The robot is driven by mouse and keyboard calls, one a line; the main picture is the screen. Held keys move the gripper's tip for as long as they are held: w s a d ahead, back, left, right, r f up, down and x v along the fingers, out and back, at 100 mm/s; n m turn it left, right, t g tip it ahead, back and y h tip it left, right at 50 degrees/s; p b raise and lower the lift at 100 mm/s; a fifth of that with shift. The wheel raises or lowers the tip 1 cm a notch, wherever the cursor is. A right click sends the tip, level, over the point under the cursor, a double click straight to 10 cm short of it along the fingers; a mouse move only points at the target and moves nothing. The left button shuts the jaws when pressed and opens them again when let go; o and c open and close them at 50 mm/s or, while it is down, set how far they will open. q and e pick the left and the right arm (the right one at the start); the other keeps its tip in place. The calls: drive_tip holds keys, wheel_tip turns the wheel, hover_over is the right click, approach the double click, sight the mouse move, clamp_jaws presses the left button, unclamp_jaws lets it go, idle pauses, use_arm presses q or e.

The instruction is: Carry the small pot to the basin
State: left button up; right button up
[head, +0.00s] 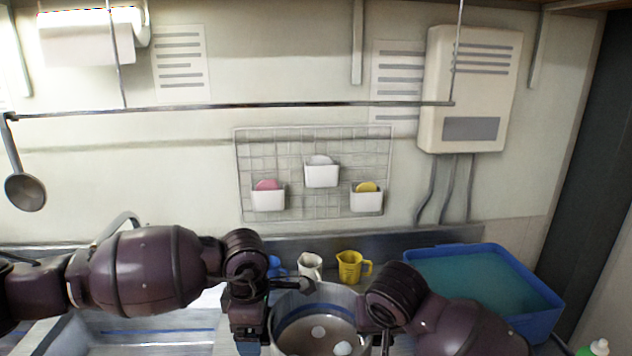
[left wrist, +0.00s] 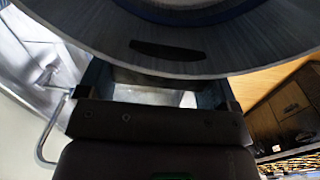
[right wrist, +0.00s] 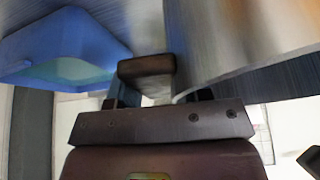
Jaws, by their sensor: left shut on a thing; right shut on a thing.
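The small pot (head: 318,300) is a round metal pot at the bottom centre of the head view. It holds brownish liquid with a few pale round pieces. My left gripper (head: 262,333) is shut on its left side; the pot's metal wall (left wrist: 215,62) fills the top of the left wrist view. My right gripper (head: 372,340) is shut at its right side, and a dark handle (right wrist: 146,68) sits between its fingers in the right wrist view. The blue basin (head: 545,322), with blue-green water, stands to the right, apart from the pot. The pot's underside is hidden.
A yellow measuring cup (head: 349,267), a white cup (head: 311,265) and a blue cup (head: 275,266) stand behind the pot by the wall. A sink (head: 75,335) lies at left. A ladle (head: 25,190) hangs from a rail. A green-capped bottle (head: 598,348) is at lower right.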

use_arm(q)
drive_tip(key=w, duration=1.1)
drive_tip(key=shift+w, duration=0.2)
use_arm(e)
drive_tip(key=w, duration=1.1)
drive_tip(key=shift+w, duration=0.25)
use_arm(q)
drive_tip(key=shift+s, duration=0.1)
use_arm(e)
drive_tip(key=shift+s+d, duration=0.1)
use_arm(q)
drive_tip(key=s, duration=1.5)
drive_tip(key=shift+s, duration=0.4)
use_arm(e)
drive_tip(key=s, duration=1.5)
drive_tip(key=shift+s, duration=0.4)
use_arm(q)
drive_tip(key=shift+a, duration=0.1)
